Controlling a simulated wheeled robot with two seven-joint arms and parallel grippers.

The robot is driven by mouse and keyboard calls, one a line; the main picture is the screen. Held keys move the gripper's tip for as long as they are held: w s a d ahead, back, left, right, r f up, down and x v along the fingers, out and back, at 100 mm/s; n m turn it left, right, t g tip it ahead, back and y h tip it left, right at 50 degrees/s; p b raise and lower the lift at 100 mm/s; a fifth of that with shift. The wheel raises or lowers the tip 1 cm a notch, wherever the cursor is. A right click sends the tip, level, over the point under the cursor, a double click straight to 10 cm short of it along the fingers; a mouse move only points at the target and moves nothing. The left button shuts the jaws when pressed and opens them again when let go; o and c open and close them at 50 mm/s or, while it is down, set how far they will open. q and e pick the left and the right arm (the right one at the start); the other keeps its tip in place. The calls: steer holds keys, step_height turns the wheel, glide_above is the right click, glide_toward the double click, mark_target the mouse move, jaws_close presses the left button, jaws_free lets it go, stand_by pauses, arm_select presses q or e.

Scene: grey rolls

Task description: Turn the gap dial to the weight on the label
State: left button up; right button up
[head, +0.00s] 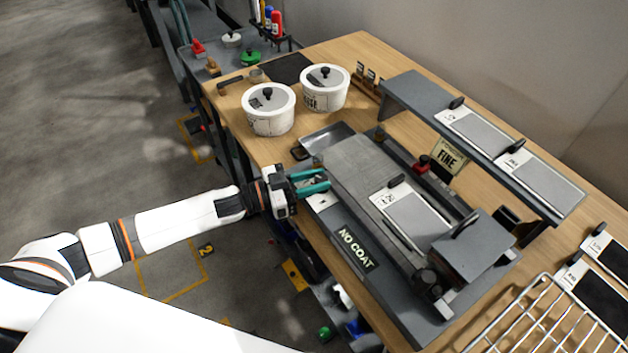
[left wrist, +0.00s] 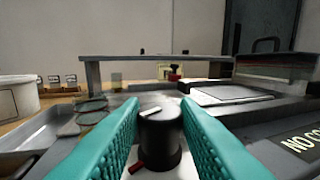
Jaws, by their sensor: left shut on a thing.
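The gap dial, a black round knob with a white pointer bar on top, stands between my teal fingers in the left wrist view (left wrist: 160,142). My left gripper (head: 313,182) is shut on it, one finger on each side. The white bar lies nearly crosswise, tilted up to the right; a small red mark shows low at the front left. In the head view the gripper hides the dial at the left end of the grey machine (head: 350,165). A card reading FINE (head: 447,156) stands behind the machine. The dial's scale figures cannot be read. My right gripper is not in view.
A NO COAT plate (head: 357,250) is on the machine's front. Two white lidded tubs (head: 269,122) stand at the back left, near a metal tray (head: 327,138). A raised grey shelf (head: 420,98) stands behind the machine, and a wire rack (head: 540,318) lies at the right front.

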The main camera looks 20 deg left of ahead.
arm_select(q)
steer(key=shift+r, duration=0.1)
stand_by(0.3)
steer(key=o, duration=1)
steer(key=shift+w, duration=0.1)
steer(key=shift+c, duration=0.2)
steer(key=b+v, duration=0.1)
steer(key=v, duration=1.1)
